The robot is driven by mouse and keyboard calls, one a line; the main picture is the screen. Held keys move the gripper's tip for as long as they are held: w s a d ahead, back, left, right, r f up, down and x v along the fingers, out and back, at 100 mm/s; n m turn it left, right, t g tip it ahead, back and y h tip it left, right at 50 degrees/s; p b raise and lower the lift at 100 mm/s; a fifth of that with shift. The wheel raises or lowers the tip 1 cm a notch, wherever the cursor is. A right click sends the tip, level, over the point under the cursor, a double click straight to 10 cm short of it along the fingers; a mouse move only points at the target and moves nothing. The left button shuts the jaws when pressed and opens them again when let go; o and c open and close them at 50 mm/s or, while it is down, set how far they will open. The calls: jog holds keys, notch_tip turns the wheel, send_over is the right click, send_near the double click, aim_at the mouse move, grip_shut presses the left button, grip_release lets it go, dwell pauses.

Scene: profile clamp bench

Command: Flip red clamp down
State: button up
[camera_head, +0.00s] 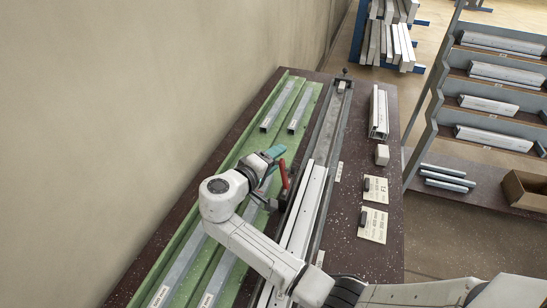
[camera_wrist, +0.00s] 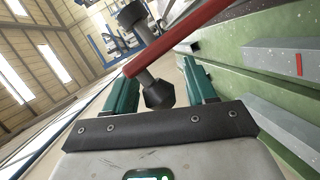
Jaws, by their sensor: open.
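The red clamp handle (camera_head: 284,176) stands roughly upright beside the long profile on the bench in the head view. Its dark base (camera_head: 265,199) is partly hidden by my arm. My gripper (camera_head: 274,153), with teal fingers, is open just left of the handle's upper end. In the wrist view the red handle (camera_wrist: 190,37) runs diagonally across, beyond my open gripper (camera_wrist: 160,72). The clamp's black-tipped spindle (camera_wrist: 158,93) shows between the two teal fingers. I cannot tell whether a finger touches the clamp.
A white profile (camera_head: 306,205) lies along the bench right of the clamp. Green channels (camera_head: 232,160) with grey bars lie on the left, near the wall. Paper cards (camera_head: 374,190) and small blocks lie on the right. A rack (camera_head: 480,110) stands beyond the bench.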

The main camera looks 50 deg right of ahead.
jog(key=shift+c, duration=0.4)
grip_shut()
